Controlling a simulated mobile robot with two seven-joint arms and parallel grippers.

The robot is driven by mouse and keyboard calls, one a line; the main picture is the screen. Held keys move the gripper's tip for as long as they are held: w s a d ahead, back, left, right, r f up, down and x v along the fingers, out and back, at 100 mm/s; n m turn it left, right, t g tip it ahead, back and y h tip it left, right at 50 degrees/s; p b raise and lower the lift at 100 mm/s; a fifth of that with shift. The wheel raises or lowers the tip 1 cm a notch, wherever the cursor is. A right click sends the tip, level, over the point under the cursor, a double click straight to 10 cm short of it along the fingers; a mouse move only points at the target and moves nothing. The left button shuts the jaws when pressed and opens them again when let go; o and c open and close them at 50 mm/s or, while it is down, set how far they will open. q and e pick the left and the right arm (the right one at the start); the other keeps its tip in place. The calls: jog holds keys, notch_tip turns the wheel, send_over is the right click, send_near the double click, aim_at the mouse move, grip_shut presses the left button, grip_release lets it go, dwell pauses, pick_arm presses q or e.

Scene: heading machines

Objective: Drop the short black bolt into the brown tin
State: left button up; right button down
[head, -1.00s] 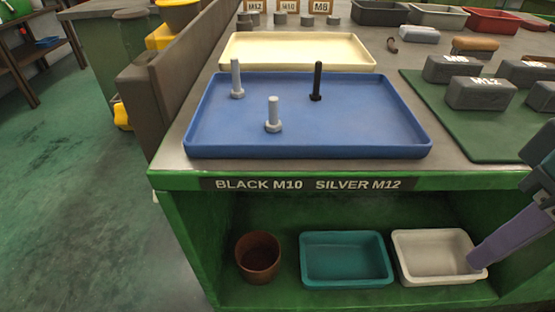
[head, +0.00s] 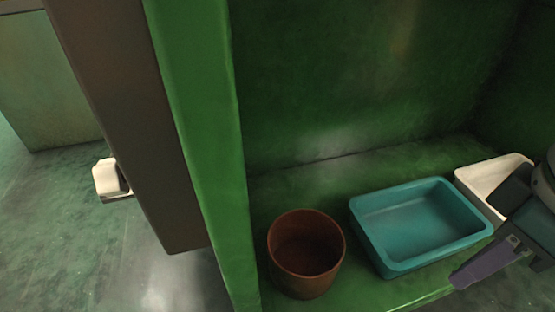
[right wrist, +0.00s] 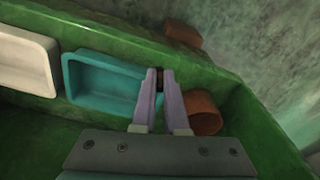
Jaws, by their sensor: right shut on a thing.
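The brown tin (head: 305,284) stands upright on the green lower shelf in the head view, with its open mouth up and nothing visible inside. It also shows in the right wrist view (right wrist: 204,114), just right of my fingers. My right gripper (head: 466,276) is in front of the shelf at the right of the head view, apart from the tin. In the right wrist view it (right wrist: 159,76) is shut on a small dark thing, the short black bolt (right wrist: 159,79), mostly hidden between the fingertips. My left gripper is out of view.
A teal tray (head: 420,261) sits right of the tin, with a white tray (head: 482,172) beyond it. A green side panel (head: 200,130) and a brown post (head: 125,120) rise left of the tin. Open floor lies further left.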

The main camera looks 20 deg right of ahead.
jog(key=b, duration=0.6)
send_over(302, 266)
jog(key=f+b, duration=0.3)
jog(key=f, duration=0.2)
jog(key=f+b, duration=0.2)
jog(key=shift+s+d+f+b, duration=0.1)
jog(key=shift+s+f+b, duration=0.05)
jog(key=shift+s+b, duration=0.15)
jog(key=shift+r, duration=0.2)
jog(key=shift+f, duration=0.15)
jog(key=shift+f+p, duration=0.4)
jog(key=shift+f, duration=0.05)
jog(key=c, duration=0.9)
grip_release()
jog(key=shift+c, duration=0.2)
